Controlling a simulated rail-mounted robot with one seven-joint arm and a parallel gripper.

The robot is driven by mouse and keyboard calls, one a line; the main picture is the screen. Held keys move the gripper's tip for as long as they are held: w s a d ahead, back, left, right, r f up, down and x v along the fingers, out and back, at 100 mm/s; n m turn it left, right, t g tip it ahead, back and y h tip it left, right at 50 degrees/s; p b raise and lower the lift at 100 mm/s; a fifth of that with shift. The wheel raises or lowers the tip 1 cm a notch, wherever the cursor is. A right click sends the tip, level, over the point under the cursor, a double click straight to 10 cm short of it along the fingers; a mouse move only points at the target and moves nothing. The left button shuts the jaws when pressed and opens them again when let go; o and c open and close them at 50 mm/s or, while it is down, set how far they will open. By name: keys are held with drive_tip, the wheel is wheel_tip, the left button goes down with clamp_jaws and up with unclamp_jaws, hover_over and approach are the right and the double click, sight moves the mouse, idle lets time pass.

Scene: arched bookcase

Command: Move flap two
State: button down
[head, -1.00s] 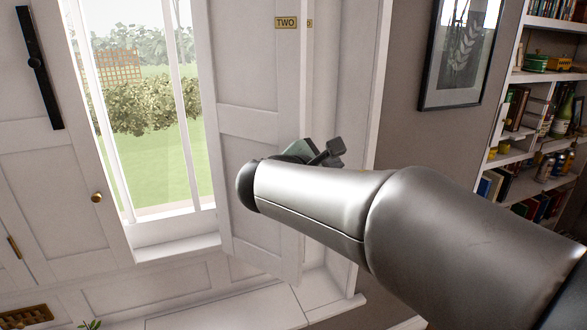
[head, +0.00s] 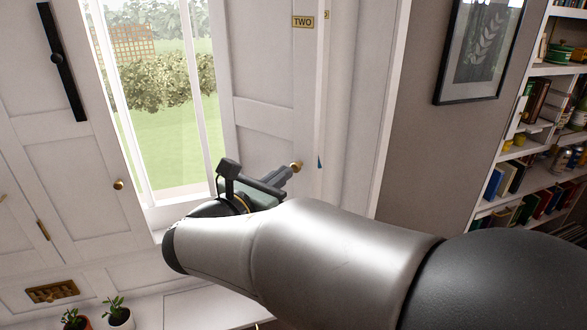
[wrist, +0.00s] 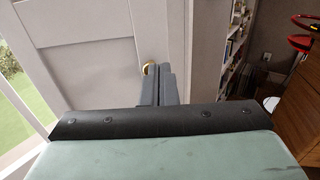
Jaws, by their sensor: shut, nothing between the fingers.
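Flap two (head: 270,80) is a white panelled shutter leaf standing at the right side of the window, with a brass plate reading TWO (head: 302,21) near its top. It stands away from the glass, leaving the window uncovered. A small brass knob (head: 297,165) sits low near its right edge. My gripper (head: 290,172) is shut and empty, its tips close to the knob in the head view. In the wrist view the shut fingers (wrist: 163,80) partly cover the knob (wrist: 149,68); I cannot tell whether they touch it. The panel (wrist: 95,55) fills the left there.
Another white shutter (head: 75,140) with a black bar (head: 62,62) is left of the window (head: 165,110). Potted plants (head: 118,315) stand low at left. A framed picture (head: 478,50) and a bookcase (head: 530,150) are at right.

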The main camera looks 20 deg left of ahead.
sight(308, 155)
drive_tip(key=x, duration=0.6)
drive_tip(key=shift+w+p, duration=0.4)
drive_tip(key=shift+d, duration=0.1)
